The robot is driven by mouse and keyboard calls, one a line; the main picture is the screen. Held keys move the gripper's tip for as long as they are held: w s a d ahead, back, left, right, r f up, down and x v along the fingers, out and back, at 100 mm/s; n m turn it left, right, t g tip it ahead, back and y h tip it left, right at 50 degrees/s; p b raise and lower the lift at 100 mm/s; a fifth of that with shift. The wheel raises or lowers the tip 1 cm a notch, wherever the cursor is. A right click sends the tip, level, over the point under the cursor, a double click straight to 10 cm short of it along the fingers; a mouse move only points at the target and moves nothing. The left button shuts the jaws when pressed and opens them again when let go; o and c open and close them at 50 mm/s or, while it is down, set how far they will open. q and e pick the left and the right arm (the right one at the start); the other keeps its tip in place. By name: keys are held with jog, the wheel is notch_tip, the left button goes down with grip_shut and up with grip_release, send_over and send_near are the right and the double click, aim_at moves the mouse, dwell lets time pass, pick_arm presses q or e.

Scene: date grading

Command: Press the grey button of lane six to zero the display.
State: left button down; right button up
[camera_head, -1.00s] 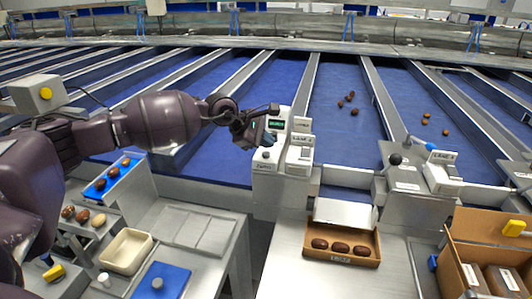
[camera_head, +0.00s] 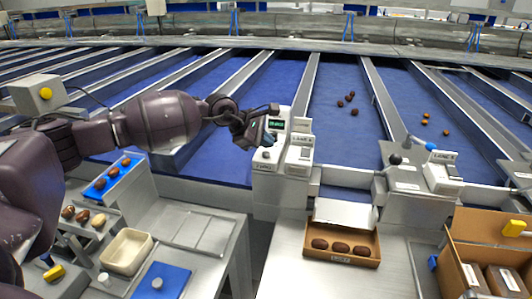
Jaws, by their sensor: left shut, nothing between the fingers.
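A white lane unit (camera_head: 268,182) stands in the middle, at the near end of the blue lanes. It carries a small dark display (camera_head: 276,124) with green digits too small to read. A small grey round button (camera_head: 266,156) sits on its front, below the display. The lane labels are too small to read surely. My left gripper (camera_head: 268,138) is shut and empty. It reaches in from the left in front of the unit, its tips just above the button. I cannot tell whether they touch the unit. My right gripper is not in view.
A second lane unit (camera_head: 441,174) with a black knob stands to the right. An open carton with dates (camera_head: 341,258) lies at front centre, a larger carton (camera_head: 457,262) at right. A cream tray (camera_head: 127,251) and a blue mat (camera_head: 161,281) lie at front left.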

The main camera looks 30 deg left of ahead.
pick_arm(q)
jog(key=shift+f, duration=0.2)
jog(key=shift+f+b, duration=0.3)
jog(key=shift+b, duration=0.2)
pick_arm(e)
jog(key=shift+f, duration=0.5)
pick_arm(q)
jog(key=shift+f, duration=0.1)
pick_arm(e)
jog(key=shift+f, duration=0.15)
